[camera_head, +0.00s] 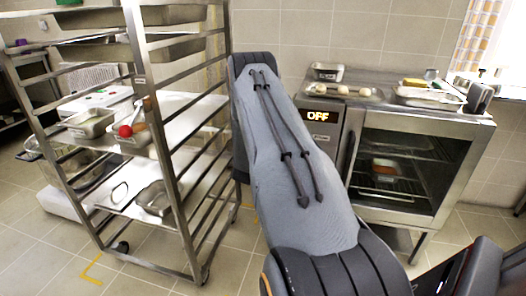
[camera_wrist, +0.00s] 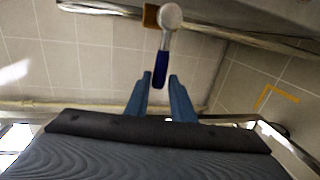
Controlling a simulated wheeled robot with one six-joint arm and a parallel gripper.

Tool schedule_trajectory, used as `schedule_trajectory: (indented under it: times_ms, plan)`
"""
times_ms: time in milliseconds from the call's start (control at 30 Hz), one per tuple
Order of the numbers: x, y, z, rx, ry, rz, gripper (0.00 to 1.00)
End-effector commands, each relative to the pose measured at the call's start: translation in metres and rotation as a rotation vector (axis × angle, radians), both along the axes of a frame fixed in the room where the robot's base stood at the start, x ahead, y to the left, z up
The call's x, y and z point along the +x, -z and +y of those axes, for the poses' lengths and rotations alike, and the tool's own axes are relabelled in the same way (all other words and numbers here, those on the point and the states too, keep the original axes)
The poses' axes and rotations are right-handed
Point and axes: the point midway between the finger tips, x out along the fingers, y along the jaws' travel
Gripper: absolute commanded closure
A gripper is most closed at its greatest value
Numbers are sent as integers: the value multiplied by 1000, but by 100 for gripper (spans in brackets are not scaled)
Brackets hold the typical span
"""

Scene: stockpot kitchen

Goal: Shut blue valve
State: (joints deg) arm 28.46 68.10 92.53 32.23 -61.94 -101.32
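The blue valve shows in the wrist view as a blue lever (camera_wrist: 160,70) hanging from a pale round hub (camera_wrist: 170,16) at the top. My gripper (camera_wrist: 160,78) is open. The lever's lower end appears between its two fingertips, with a gap on each side. I cannot tell the depth between them, and no grip on the lever shows. In the head view my own arm fills the middle, and neither the valve nor my gripper can be seen there.
In the wrist view a metal pipe (camera_wrist: 235,38) runs near the hub, beside a brown block (camera_wrist: 151,16). In the head view a steel rack (camera_head: 168,150) with trays stands left of my arm. An oven (camera_head: 415,165) with an "OFF" display (camera_head: 318,116) stands right.

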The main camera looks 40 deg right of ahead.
Motion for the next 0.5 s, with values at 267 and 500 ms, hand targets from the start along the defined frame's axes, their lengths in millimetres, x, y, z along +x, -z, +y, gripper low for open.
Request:
schedule_trajectory:
  times_ms: [267,500]
  plan:
    - [-17,-7,28,0,-1,1,78]
    - [-36,-13,56,0,-1,1,78]
